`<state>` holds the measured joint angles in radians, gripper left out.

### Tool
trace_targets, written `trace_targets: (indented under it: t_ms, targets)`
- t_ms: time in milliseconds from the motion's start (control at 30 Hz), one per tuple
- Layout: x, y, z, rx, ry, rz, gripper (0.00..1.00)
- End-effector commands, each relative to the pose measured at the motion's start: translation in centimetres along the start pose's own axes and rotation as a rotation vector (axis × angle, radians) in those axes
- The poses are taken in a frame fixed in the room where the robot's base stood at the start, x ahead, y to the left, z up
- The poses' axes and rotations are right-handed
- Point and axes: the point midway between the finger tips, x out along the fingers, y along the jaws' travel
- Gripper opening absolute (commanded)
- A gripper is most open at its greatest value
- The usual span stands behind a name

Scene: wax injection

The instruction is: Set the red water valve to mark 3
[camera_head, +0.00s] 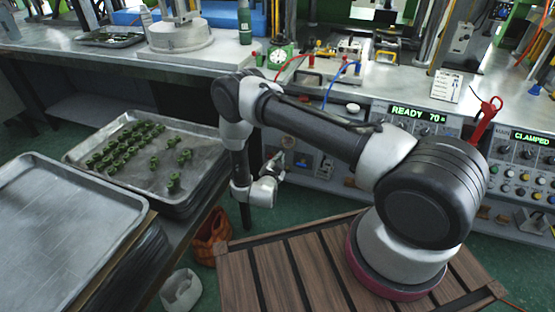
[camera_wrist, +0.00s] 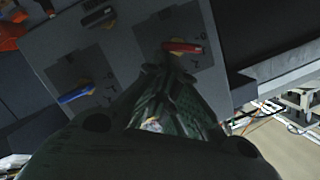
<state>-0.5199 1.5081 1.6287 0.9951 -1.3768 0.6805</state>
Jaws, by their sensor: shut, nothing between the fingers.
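The red water valve handle (camera_wrist: 182,47) shows in the wrist view on a grey square plate, lying nearly level in the picture with a yellowish hub beneath it. The mark numbers are too small and dark to read. My gripper (camera_wrist: 168,74) is shut and empty, its fingertips just below the red handle in the picture; I cannot tell whether they touch it. In the head view my gripper (camera_head: 277,162) is low in front of the bench's lower panel; the red handle cannot be made out there.
A blue handle (camera_wrist: 77,93) and a dark handle (camera_wrist: 98,15) sit on neighbouring plates. A tray (camera_head: 205,142) of green wax parts stands at left, beside an empty tray (camera_head: 60,215). The bench top (camera_head: 290,95) carries red and blue hoses above my gripper.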

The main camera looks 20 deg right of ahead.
Motion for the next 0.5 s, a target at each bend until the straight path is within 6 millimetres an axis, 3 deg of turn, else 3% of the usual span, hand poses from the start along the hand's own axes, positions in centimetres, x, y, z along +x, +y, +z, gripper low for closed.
trace_targets:
  t_ms: [500]
  targets:
    - [0.03, 0.19, 0.09, 0.053, -0.001, -0.014, 0.0]
